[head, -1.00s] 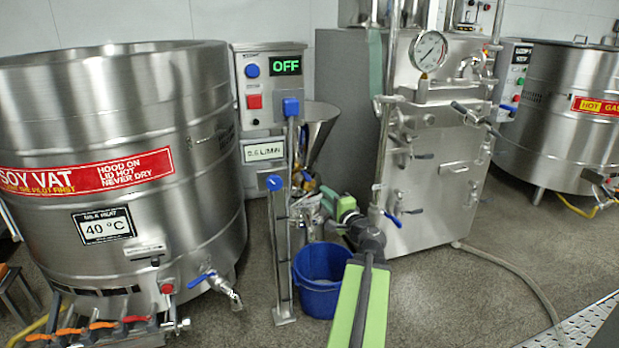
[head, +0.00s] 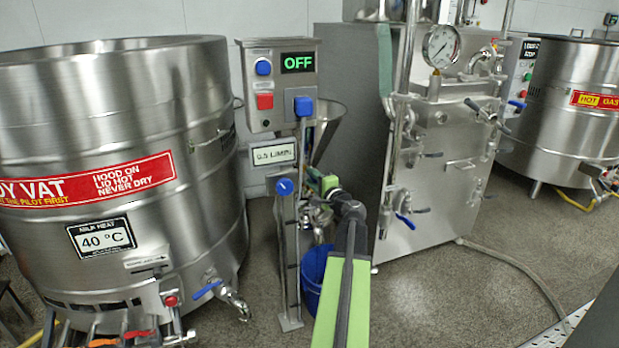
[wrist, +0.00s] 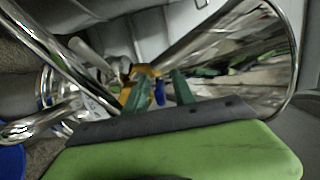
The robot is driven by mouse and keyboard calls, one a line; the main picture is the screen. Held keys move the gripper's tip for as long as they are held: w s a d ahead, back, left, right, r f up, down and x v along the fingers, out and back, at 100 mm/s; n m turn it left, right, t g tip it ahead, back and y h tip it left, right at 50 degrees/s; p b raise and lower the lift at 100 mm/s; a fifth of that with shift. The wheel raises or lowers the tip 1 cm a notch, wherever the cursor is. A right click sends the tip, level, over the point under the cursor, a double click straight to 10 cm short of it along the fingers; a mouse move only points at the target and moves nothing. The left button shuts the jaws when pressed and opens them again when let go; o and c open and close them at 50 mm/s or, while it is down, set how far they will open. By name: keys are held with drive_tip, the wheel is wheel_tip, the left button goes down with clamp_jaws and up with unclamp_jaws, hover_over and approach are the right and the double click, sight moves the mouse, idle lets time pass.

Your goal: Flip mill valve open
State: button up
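The mill's steel hopper (head: 327,133) stands behind the control box, and its wide funnel fills the right of the wrist view (wrist: 235,60). My gripper (head: 322,186) is at the mill's lower body, below the hopper. In the wrist view its two green fingers (wrist: 160,94) are apart. A small blue piece (wrist: 159,92), perhaps the mill valve's handle, shows between them, with a yellow part (wrist: 150,70) behind it. I cannot tell whether the fingers touch the blue piece. My arm hides much of the mill's lower body in the head view.
The control box (head: 264,104) reads OFF. A post with a blue knob (head: 284,187) stands left of my gripper. A blue bucket (head: 312,275) is partly behind my arm. The soy vat (head: 50,110) is left; a steel cabinet (head: 450,150) with levers is right.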

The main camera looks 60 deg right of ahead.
drive_tip(key=shift+s+d, duration=0.1)
drive_tip(key=shift+s, duration=0.05)
drive_tip(key=c, duration=0.6)
drive_tip(key=shift+d, duration=0.1)
clamp_jaws()
drive_tip(key=shift+s, duration=0.15)
idle(0.4)
